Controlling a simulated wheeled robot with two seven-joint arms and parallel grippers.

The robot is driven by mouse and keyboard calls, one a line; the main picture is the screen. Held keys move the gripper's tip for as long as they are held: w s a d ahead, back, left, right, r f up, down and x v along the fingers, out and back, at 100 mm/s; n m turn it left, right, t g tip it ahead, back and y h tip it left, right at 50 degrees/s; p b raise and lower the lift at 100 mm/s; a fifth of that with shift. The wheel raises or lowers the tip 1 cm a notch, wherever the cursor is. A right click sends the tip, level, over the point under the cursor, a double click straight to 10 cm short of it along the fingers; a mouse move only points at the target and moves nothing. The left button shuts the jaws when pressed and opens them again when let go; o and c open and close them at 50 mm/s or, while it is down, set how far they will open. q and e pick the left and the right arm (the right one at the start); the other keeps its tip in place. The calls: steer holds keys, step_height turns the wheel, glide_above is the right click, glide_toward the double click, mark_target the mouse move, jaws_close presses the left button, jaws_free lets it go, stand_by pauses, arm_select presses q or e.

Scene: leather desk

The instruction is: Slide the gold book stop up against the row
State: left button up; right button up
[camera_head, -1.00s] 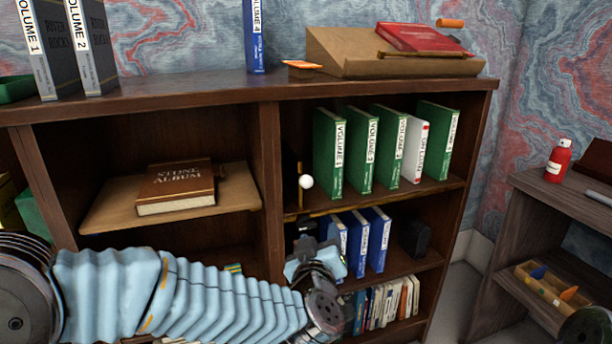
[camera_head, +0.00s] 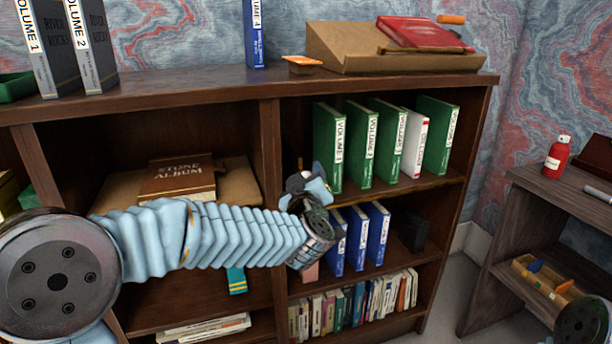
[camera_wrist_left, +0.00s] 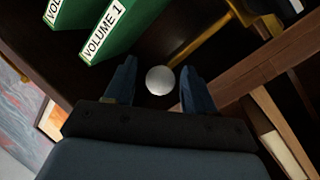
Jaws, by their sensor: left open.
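The gold book stop (camera_wrist_left: 222,38) shows in the left wrist view as a gold bar and edge on the dark shelf, with a white ball knob (camera_wrist_left: 160,80). In the head view my left arm and gripper hide most or all of it. The row is several green books (camera_head: 328,148) and one white book (camera_head: 414,145), upright on the upper right shelf. My left gripper (camera_head: 308,182) is at that shelf, left of the Volume 1 book. In the wrist view its fingers (camera_wrist_left: 157,76) are open on either side of the knob, with a gap at each side. My right gripper is not in view.
A wooden divider (camera_head: 271,150) stands left of the compartment. Blue books (camera_head: 358,238) and a dark block (camera_head: 413,232) stand on the shelf below. A brown album (camera_head: 178,180) lies in the left compartment. The shelf right of the row has little room.

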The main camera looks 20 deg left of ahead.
arm_select(q)
steer(key=shift+w+a, duration=0.1)
steer(key=shift+w, duration=0.15)
steer(key=shift+c, duration=0.2)
jaws_close()
